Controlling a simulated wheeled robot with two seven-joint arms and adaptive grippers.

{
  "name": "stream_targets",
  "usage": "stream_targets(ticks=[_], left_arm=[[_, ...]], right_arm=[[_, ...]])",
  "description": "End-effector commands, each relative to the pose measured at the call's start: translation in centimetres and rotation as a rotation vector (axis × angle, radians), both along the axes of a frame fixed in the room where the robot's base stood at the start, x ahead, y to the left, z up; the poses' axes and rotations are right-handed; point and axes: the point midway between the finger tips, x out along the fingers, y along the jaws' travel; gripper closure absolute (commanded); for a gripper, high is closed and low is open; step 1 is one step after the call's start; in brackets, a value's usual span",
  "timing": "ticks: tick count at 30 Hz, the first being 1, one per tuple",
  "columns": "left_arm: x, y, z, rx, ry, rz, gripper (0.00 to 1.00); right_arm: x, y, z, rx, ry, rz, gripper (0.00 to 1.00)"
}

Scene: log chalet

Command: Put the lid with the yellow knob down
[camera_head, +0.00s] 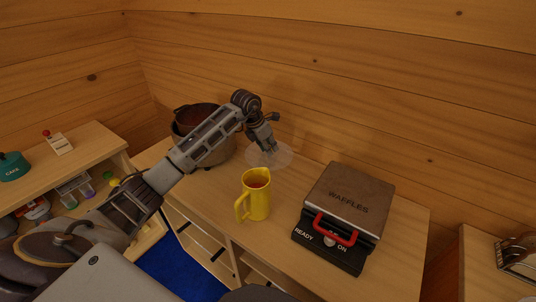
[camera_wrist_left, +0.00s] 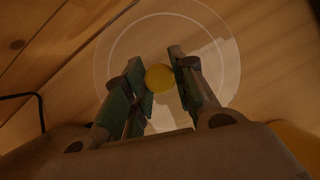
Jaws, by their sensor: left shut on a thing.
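The lid (camera_head: 283,157) is a clear, see-through disc. In the head view it is over the wooden counter, behind the yellow jug and right of the pot. My left gripper (camera_head: 267,146) comes down onto it from above. In the left wrist view the lid (camera_wrist_left: 220,50) spreads out beyond the fingers, and its round yellow knob (camera_wrist_left: 159,77) sits between the fingertips of my left gripper (camera_wrist_left: 161,80), which is shut on it. The knob is hidden in the head view. I cannot tell whether the lid touches the counter. My right gripper is not in view.
A yellow jug (camera_head: 257,199) stands close in front of the lid. A dark pot (camera_head: 219,154) is behind my left arm. A waffle maker (camera_head: 349,197) with a red handle takes up the counter's right part. The counter (camera_head: 290,234) is bare between jug and waffle maker.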

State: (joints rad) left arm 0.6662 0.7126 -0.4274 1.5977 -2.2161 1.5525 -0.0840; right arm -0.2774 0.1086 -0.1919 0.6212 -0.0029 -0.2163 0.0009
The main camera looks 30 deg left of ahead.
Motion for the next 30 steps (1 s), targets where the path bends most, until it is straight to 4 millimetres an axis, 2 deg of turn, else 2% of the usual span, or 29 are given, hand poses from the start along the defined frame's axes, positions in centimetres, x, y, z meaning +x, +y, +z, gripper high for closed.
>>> stream_targets(ticks=[8,14,21,30], left_arm=[[0.0,0.0,0.0,0.0,-0.001,0.0,1.0],[0.0,0.0,-1.5,-0.001,0.0,0.0,1.0],[0.0,0.0,-3.5,-0.001,-0.002,0.001,1.0],[0.0,0.0,-3.7,0.0,-0.002,0.0,1.0]], right_arm=[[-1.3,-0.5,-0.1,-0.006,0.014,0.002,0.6],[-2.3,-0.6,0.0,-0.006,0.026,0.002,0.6],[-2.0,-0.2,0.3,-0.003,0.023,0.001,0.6],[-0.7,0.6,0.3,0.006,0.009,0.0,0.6]])
